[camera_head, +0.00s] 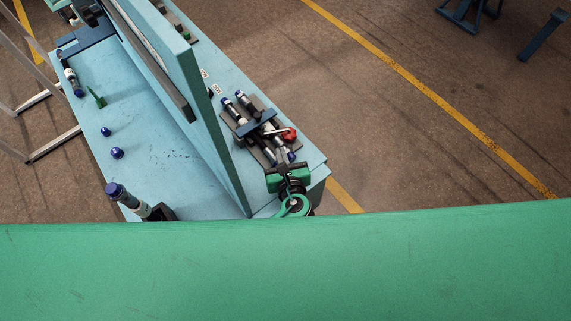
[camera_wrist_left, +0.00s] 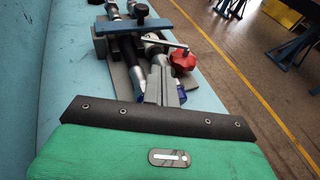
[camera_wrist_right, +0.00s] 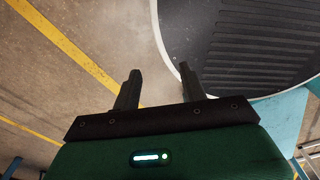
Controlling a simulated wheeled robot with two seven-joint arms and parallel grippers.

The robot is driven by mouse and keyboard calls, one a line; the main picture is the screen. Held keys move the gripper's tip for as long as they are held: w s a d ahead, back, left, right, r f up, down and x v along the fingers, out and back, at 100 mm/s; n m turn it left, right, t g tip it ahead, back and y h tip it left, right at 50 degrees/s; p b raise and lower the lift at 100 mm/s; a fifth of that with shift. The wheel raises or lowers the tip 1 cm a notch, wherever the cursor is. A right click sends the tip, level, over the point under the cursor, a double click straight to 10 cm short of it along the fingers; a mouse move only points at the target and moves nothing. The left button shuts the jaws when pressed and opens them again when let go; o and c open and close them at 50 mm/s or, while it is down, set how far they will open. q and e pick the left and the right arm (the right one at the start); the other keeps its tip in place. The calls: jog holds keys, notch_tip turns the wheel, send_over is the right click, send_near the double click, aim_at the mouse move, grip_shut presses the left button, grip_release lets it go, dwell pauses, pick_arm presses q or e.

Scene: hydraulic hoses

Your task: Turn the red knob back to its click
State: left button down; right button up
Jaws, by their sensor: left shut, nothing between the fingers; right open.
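The red knob (camera_head: 289,134) is on the hose fixture (camera_head: 240,137) at the right part of the blue bench. It also shows in the left wrist view (camera_wrist_left: 183,61), just beyond and to the right of my fingertips. A pale lever or rod runs beside it. My left gripper (camera_head: 288,163) is shut and empty at the near end of the fixture, its fingers (camera_wrist_left: 160,72) together and apart from the knob as far as I can tell. My right gripper (camera_wrist_right: 158,75) is open and empty over the floor. It is not visible in the head view.
A tall blue panel (camera_head: 190,95) divides the bench (camera_head: 160,145) left of the fixture. Blue caps (camera_head: 117,153) and a dark fitting (camera_head: 140,203) lie on the left side. A large green surface fills the bottom of the head view. Open floor lies to the right.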

aim_at(274, 133)
pick_arm(q)
jog(key=w, duration=0.1)
jog(key=w+p, duration=0.1)
jog(key=w, duration=0.2)
jog(key=shift+a, duration=0.3)
jog(key=shift+w+a+f+p, duration=0.1)
jog(key=shift+w+p, duration=0.2)
jog(key=shift+w, duration=0.05)
pick_arm(e)
jog(key=shift+w+d+r, duration=0.1)
jog(key=shift+w+r, duration=0.55)
jog(key=shift+r, duration=0.35)
pick_arm(q)
jog(key=shift+w+a+p, duration=0.25)
jog(key=shift+w+p, duration=0.05)
jog(key=shift+p, duration=0.3)
pick_arm(e)
jog(key=shift+w+r, duration=0.1)
jog(key=shift+r, duration=0.4)
jog(key=shift+a, duration=0.2)
jog(key=shift+r, duration=0.1)
